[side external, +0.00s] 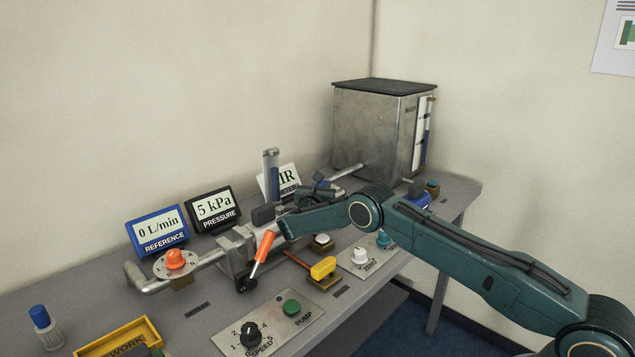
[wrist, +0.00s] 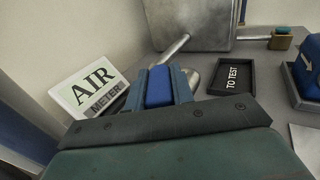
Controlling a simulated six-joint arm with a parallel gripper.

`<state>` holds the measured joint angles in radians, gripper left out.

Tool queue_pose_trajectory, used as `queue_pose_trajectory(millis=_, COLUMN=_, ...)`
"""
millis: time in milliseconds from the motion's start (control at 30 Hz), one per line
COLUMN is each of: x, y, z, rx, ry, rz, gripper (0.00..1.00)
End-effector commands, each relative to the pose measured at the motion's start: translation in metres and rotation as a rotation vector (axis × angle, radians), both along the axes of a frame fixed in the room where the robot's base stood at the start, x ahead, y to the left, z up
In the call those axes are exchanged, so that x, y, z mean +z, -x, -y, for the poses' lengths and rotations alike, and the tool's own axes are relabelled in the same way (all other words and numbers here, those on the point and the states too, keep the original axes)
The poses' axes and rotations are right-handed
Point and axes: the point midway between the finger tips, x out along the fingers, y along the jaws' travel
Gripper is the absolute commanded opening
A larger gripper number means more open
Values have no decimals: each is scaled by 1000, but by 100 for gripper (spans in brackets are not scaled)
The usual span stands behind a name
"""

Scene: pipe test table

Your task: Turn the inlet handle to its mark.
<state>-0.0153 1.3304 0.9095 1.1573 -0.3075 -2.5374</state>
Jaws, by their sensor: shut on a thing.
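In the wrist view, a blue handle (wrist: 159,86) sits between the two fingers of my gripper (wrist: 161,80), which is shut on it. I take it for the inlet handle. It is beside the metal pipe (wrist: 176,48) that runs to the steel tank. In the side view my gripper (side external: 318,184) is at the pipe line, short of the tank, and my arm hides most of the handle. I cannot make out the handle's mark or its angle to it in either view.
The steel tank (side external: 376,132) stands at the back. An orange lever (side external: 263,252), a yellow handle (side external: 323,268) and a SPEED panel (side external: 270,322) are nearer the front.

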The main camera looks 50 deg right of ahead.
Motion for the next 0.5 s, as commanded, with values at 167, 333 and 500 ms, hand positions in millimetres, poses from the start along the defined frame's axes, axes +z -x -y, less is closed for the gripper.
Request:
queue_pose_trajectory(millis=167, x=1, y=0, z=0, rx=1, ry=0, rz=2, gripper=45)
queue_pose_trajectory(millis=333, x=1, y=0, z=0, rx=1, ry=0, rz=1, gripper=45)
queue_pose_trajectory(millis=500, x=1, y=0, z=0, rx=0, ry=0, rz=1, gripper=45)
